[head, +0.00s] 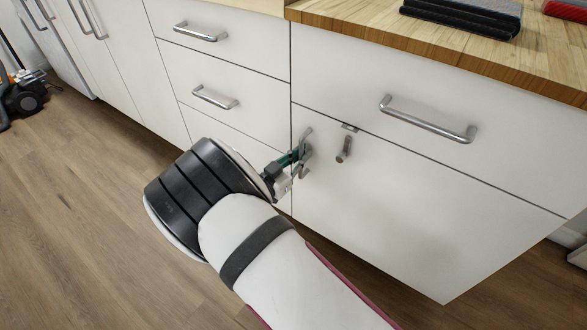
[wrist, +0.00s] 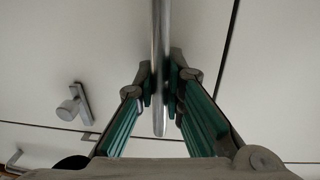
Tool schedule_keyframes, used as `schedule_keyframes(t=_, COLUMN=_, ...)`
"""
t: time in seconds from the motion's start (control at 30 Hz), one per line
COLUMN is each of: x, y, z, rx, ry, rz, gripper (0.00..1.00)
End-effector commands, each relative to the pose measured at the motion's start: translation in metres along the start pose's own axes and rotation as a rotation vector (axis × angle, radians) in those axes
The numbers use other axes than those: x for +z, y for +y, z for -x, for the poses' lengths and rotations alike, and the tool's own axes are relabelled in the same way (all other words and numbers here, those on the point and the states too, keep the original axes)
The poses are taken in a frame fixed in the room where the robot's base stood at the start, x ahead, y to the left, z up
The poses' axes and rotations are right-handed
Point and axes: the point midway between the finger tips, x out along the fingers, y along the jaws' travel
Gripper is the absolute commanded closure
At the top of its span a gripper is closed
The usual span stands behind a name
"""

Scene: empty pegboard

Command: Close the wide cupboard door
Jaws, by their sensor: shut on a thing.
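The wide cupboard door (head: 410,210) is the large white panel at the lower right in the head view. It looks flush or nearly flush with the fronts around it; I cannot tell whether a small gap is left. My gripper (head: 301,156) is at its upper left corner. In the wrist view my gripper (wrist: 160,88) is shut on the door's silver bar handle (wrist: 160,45), with a green-lined finger on each side. A silver turn latch (head: 345,148) stands on the door right of the gripper, and it also shows in the wrist view (wrist: 72,106).
A white drawer (head: 340,80) with a bar handle (head: 428,119) is above the door. More drawers (head: 222,95) are to the left. A wooden worktop (head: 375,40) carries a dark ridged object (head: 463,16).

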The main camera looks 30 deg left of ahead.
Motion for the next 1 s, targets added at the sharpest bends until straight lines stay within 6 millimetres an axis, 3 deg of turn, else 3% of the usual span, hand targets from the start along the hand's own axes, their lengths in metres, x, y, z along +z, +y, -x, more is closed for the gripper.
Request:
schedule_keyframes(t=0.33, x=-0.0008, y=-0.0024, z=-0.0102, rx=-0.004, ry=0.0, rz=0.001, gripper=1.0)
schedule_keyframes(t=0.4, x=-0.0013, y=-0.0026, z=-0.0105, rx=-0.005, ry=0.001, rz=0.001, gripper=0.78)
schedule_keyframes(t=0.47, x=-0.0011, y=-0.0024, z=-0.0101, rx=-0.004, ry=0.001, rz=0.0, gripper=0.69)
schedule_keyframes(t=1.0, x=-0.0001, y=-0.0021, z=-0.0019, rx=-0.003, ry=-0.001, rz=0.001, gripper=0.69)
